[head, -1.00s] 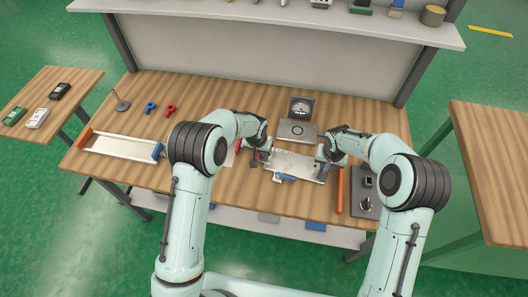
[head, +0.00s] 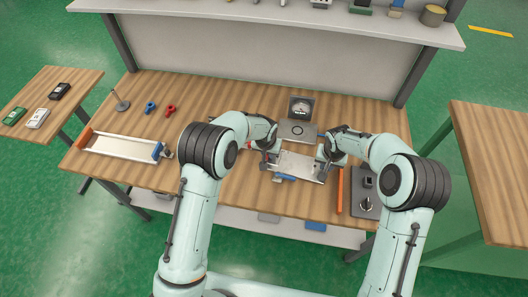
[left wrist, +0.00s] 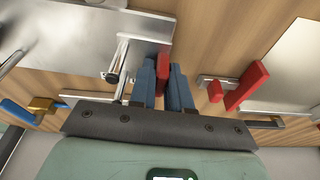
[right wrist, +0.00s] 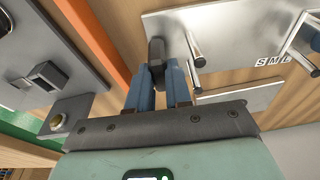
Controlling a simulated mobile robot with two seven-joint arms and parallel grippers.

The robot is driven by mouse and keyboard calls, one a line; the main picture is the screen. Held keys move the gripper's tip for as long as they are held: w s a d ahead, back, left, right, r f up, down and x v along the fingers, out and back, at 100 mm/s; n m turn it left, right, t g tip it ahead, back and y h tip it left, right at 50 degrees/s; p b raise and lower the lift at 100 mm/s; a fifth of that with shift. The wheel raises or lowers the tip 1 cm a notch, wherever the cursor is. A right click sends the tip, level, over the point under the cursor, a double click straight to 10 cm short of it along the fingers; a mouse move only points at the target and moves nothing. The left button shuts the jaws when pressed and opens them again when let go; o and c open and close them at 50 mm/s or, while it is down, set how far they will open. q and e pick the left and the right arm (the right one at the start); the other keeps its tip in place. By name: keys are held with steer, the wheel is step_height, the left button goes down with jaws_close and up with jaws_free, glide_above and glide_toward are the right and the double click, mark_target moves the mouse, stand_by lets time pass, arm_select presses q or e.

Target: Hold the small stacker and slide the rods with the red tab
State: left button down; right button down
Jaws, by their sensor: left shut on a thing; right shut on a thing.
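The small stacker (head: 300,166) is a silvery metal plate lying on the bench between my two grippers. In the left wrist view my left gripper (left wrist: 163,80) is shut on the red tab (left wrist: 163,92), at the plate's edge, beside upright metal rods (left wrist: 122,62). In the right wrist view my right gripper (right wrist: 158,82) is shut on a dark grey block (right wrist: 157,52) at the opposite end of the stacker. Rods (right wrist: 194,50) and the letters S, M, L (right wrist: 271,61) show on the plate there. Fingers hide part of the tab and block.
A long tray (head: 122,146) lies at the left of the bench. A dial gauge (head: 300,108) stands behind the stacker. An orange strip (head: 340,190) and a dark fixture (head: 365,205) are at right. Another plate with red pieces (left wrist: 245,87) is near my left gripper.

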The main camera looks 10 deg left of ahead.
arm_select(q)
steer(key=shift+d+r, duration=0.1)
steer(key=shift+d, duration=0.35)
arm_select(e)
steer(key=shift+a, duration=0.15)
arm_select(q)
steer(key=c, duration=1)
jaws_free()
steer(key=w+v, duration=0.1)
steer(key=v, duration=1.8)
steer(key=shift+w+r, duration=0.3)
steer(key=shift+r, duration=0.3)
arm_select(e)
steer(key=c, duration=1)
jaws_free()
steer(key=shift+o, duration=0.2)
